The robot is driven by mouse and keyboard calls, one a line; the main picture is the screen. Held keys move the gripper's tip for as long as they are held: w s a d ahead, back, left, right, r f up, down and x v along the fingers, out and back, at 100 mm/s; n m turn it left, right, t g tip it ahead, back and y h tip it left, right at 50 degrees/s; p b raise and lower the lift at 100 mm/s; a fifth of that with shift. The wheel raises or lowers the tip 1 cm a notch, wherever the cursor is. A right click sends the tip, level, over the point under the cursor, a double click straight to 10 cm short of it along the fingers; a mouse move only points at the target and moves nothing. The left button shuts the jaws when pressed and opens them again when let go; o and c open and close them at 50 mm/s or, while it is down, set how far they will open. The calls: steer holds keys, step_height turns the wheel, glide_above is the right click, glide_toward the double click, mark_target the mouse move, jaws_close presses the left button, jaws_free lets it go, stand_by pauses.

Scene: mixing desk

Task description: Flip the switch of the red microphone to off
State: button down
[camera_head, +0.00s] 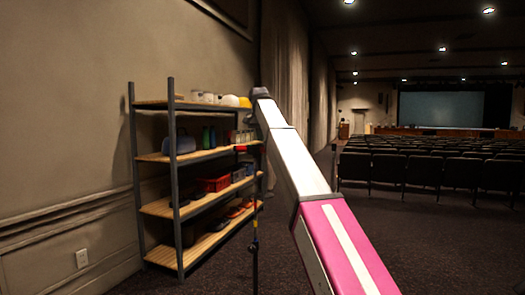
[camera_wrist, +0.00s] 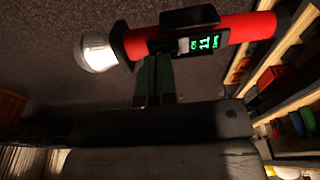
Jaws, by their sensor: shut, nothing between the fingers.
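The red microphone (camera_wrist: 246,30) lies across the top of the wrist view, its silver head (camera_wrist: 97,52) to the left. A dark panel on its body shows a lit green display (camera_wrist: 206,43). A black piece (camera_wrist: 190,17), perhaps a holder, crosses the body. I cannot clearly make out the switch. My gripper (camera_wrist: 164,62) is shut and empty, its fingertips close to the body between the head and the display. Whether they touch it I cannot tell. In the head view the microphone shows as a small red shape (camera_head: 240,149) in front of the shelf; the gripper is too small to make out there.
A thin stand (camera_head: 255,245) rises below the microphone. A shelf unit (camera_head: 177,230) with several boxes and bottles stands close behind it, against the left wall. Rows of seats (camera_head: 440,172) fill the right; the carpet between is open.

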steer(key=shift+f, duration=0.55)
stand_by(0.4)
steer(key=shift+r, duration=3.5)
